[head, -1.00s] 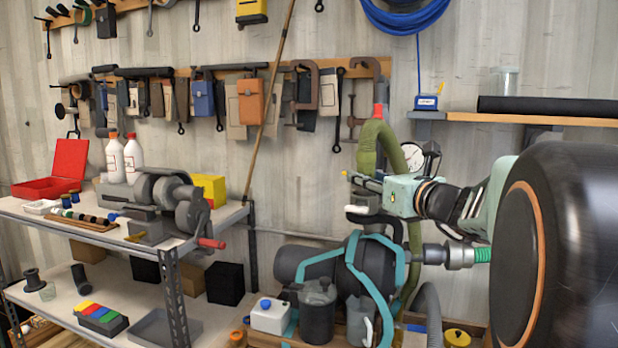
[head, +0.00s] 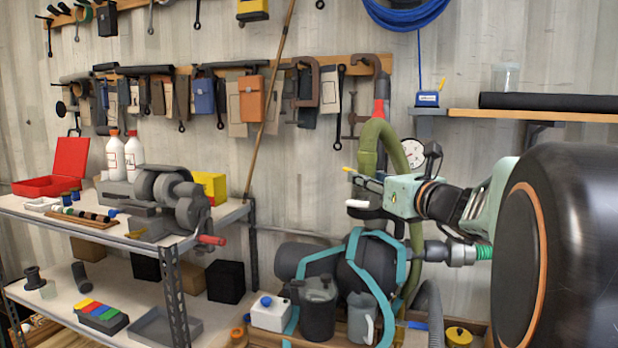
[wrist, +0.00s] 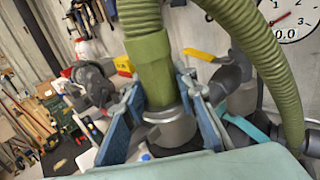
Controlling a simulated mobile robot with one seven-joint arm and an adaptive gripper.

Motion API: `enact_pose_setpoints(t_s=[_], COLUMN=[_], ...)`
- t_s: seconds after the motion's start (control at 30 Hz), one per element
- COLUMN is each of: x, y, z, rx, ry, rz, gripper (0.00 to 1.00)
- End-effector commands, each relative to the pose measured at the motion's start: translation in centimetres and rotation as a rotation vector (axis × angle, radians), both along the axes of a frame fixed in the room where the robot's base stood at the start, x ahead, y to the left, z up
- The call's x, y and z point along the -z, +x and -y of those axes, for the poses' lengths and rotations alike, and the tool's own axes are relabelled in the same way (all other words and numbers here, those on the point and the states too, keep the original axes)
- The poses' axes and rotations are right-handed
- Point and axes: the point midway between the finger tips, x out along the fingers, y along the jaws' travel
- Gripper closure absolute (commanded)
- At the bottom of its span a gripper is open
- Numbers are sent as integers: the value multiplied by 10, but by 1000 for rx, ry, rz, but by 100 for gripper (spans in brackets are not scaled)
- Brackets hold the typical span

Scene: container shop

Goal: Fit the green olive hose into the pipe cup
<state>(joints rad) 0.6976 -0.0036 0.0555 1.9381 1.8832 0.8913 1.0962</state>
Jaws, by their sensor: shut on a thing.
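The green olive hose (head: 385,130) hangs in a loop from a red collar on the wall, in front of the gauge. Its smooth sleeve end (wrist: 152,70) is between the blue fingers of my gripper (wrist: 160,100), which are shut on it. In the head view my gripper (head: 364,194) is level and points left. The grey pipe cup (wrist: 168,130) is directly below the sleeve in the wrist view. The sleeve's lower edge meets the cup's rim in that view; I cannot tell whether it is inside. In the head view the fingers largely hide this joint.
A pump with teal straps (head: 370,265) stands below my gripper. A round gauge (head: 413,152) and a yellow-tipped handle (wrist: 198,53) are close by. A grey can (head: 318,308) and a white jug (head: 270,314) stand at lower left. A shelf (head: 150,222) stands farther left.

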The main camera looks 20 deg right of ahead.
Motion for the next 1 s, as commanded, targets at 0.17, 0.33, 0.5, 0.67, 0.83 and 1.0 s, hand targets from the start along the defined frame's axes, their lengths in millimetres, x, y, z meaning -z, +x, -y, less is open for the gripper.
enact_pose_setpoints(t_s=[0.17,0.33,0.5,0.67,0.83,1.0], x=[-1,-1,-1,-5,-32,-66], y=[0,0,0,0,0,0], z=[0,0,0,0,0,0], rx=[0,0,0,0,0,-1], ry=[-1,-1,0,-1,-5,-4], rz=[2,1,1,1,5,5], gripper=[69,53,53,53,53,53])
